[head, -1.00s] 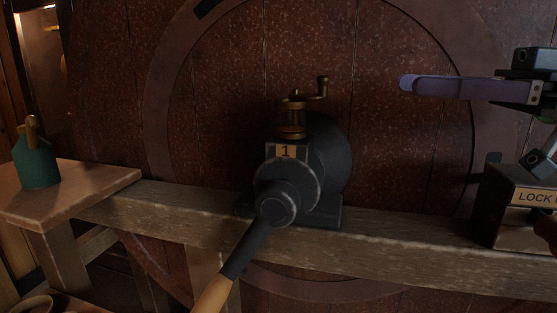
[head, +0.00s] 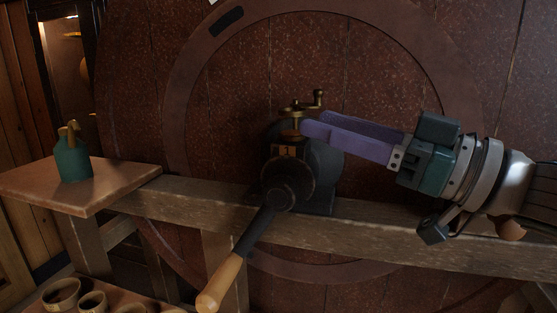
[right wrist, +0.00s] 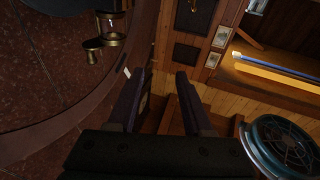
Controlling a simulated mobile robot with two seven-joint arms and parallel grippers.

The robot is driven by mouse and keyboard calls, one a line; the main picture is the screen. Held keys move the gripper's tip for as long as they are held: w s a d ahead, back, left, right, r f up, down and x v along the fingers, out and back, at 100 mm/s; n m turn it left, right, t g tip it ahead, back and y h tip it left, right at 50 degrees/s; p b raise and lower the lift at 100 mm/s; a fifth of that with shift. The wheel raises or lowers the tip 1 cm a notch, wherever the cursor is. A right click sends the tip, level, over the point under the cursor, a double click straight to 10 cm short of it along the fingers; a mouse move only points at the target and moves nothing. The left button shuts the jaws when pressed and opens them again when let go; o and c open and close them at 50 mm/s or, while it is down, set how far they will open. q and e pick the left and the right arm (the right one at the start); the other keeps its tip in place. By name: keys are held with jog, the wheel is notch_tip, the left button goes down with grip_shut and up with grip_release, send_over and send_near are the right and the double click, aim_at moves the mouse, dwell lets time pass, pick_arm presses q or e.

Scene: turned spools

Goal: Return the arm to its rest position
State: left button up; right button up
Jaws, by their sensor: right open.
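My right gripper (head: 314,124) comes in from the right in the head view, with two purple fingers pointing left. It is open, and nothing shows between the fingers. In the picture its tips overlap the upper part of the dark machine marked 1 (head: 281,178), just right of its brass crank (head: 296,109); I cannot tell whether they touch. In the right wrist view the spread fingers (right wrist: 160,82) are empty, and the brass crank (right wrist: 105,40) lies up and left of them. My left gripper is not in view.
A long-handled lever (head: 227,275) sticks out from the machine towards me. A wooden beam (head: 380,232) runs beneath it. A green bottle (head: 73,160) stands on a side table (head: 120,185) at left. Several bowls (head: 61,293) sit lower left. A round grille (right wrist: 285,145) shows in the wrist view.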

jog(key=s+d+f+m+t+h+p, duration=0.2)
jog(key=s+d+f+m+h+p, duration=0.25)
jog(key=s+f+m+h, duration=0.6)
jog(key=s+d+g+h+p, duration=0.1)
jog(key=s+d+g+h, duration=0.15)
jog(key=s, duration=0.35)
jog(key=s+d+f+g+h+p, duration=0.1)
jog(key=s+d+g, duration=0.1)
jog(key=s+g, duration=0.3)
jog(key=s+d+g+h+p, duration=0.1)
jog(key=s+d+g+h, duration=0.15)
jog(key=s, duration=0.45)
jog(key=w+p+v, duration=0.3)
jog(key=p+v, duration=0.9)
jog(key=w+r+p+v, duration=0.1)
jog(key=w+p+v, duration=0.2)
jog(key=p+v, duration=0.9)
jog(key=w+r+p+v, duration=0.1)
jog(key=w+p+v, duration=0.1)
jog(key=p+v, duration=1)
jog(key=shift+r+n+t+p, duration=0.3)
jog(key=shift+n+t+p, duration=0.1)
jog(key=shift+p, duration=0.7)
jog(key=shift+f, duration=0.1)
